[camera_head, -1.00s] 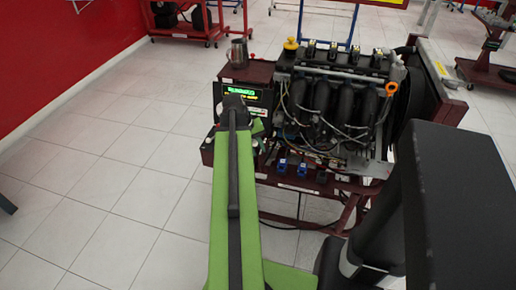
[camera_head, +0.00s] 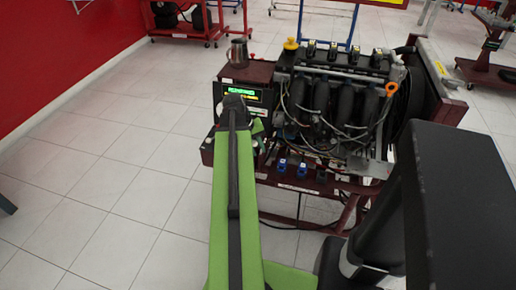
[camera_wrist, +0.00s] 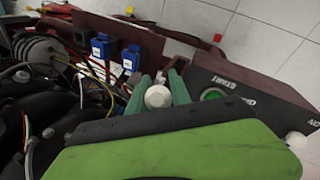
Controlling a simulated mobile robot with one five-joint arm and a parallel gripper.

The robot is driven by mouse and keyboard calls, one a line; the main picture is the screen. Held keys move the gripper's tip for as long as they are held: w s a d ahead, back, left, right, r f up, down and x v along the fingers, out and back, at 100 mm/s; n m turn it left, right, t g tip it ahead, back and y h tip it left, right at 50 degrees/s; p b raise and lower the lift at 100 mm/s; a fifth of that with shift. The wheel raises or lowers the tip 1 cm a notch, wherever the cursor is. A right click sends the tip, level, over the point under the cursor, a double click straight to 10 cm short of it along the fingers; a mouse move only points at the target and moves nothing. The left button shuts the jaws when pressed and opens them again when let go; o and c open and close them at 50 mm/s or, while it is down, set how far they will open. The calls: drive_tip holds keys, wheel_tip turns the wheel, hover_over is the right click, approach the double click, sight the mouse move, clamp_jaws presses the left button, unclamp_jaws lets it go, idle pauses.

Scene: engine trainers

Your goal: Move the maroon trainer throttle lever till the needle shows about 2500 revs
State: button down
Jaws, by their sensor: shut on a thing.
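The maroon trainer (camera_head: 262,72) stands ahead with its black engine (camera_head: 335,100) on the right. In the wrist view my gripper (camera_wrist: 158,82) has its two green fingers on either side of a pale round knob (camera_wrist: 157,97), and is shut on it. I take this knob for the throttle lever's end; the lever's shaft is hidden. In the head view my green arm hides the knob and most of the gripper. A display panel (camera_head: 244,93) with lit green characters is partly behind the arm; its characters are too small to read. I cannot make out a needle.
In the wrist view a black control panel (camera_wrist: 250,97) with a green button (camera_wrist: 213,95) lies right of the fingers. Blue connectors (camera_wrist: 101,46) and engine wiring are at left. A metal cup (camera_head: 238,54) stands on the trainer's top. Tiled floor is clear at left.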

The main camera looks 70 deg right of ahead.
drive_tip(key=shift+d+r+y+p, duration=0.2)
drive_tip(key=shift+y+p, duration=0.1)
drive_tip(key=shift+y, duration=0.1)
drive_tip(key=c, duration=1.3)
unclamp_jaws()
drive_tip(key=p+v, duration=1.6)
drive_tip(key=v, duration=0.1)
drive_tip(key=shift+w+r, duration=0.2)
